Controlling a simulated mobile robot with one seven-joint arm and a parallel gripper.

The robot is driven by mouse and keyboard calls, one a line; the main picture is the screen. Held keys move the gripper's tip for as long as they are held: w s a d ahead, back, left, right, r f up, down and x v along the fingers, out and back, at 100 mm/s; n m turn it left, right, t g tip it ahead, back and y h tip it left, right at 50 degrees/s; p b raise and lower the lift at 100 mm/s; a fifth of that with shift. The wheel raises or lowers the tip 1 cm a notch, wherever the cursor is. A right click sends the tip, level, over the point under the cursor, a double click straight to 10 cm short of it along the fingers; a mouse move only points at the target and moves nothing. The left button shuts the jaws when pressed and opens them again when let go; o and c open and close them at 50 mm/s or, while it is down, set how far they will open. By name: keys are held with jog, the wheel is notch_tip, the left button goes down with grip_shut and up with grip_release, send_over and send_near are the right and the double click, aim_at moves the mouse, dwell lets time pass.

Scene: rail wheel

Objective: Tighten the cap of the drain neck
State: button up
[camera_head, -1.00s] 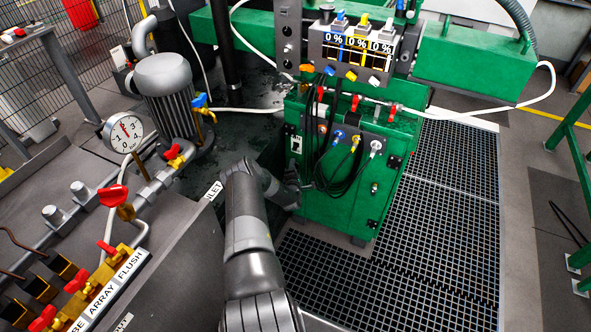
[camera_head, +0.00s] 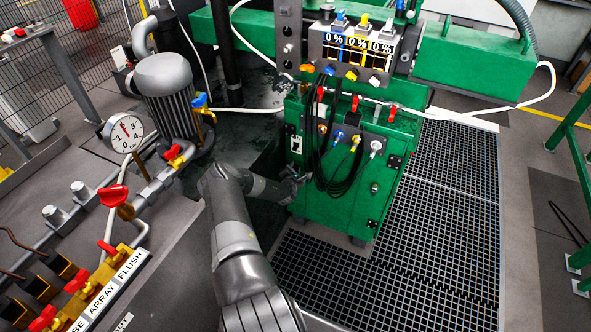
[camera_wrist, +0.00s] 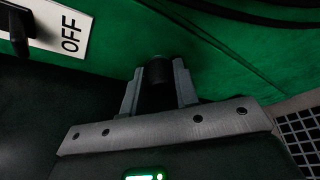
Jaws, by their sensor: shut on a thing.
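The cap (camera_wrist: 159,72) is a small dark cylinder on the green cabinet's wall in the wrist view. My gripper (camera_wrist: 157,76) is shut on it, one finger on each side. The neck behind the cap cannot be made out. In the head view my gripper (camera_head: 295,181) is small and dark at the left side of the green cabinet (camera_head: 340,205), and the cap cannot be told apart there.
An OFF label with a black switch (camera_wrist: 60,28) is at the upper left of the wrist view. Black cables (camera_head: 338,182) hang on the cabinet front. A floor grating (camera_head: 425,230) lies to the right. A gauge (camera_head: 123,132) and valves stand left of my arm.

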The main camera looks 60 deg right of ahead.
jog(key=o, duration=1.1)
jog(key=shift+o, duration=0.7)
jog(key=shift+o, duration=0.6)
jog(key=shift+m, duration=0.3)
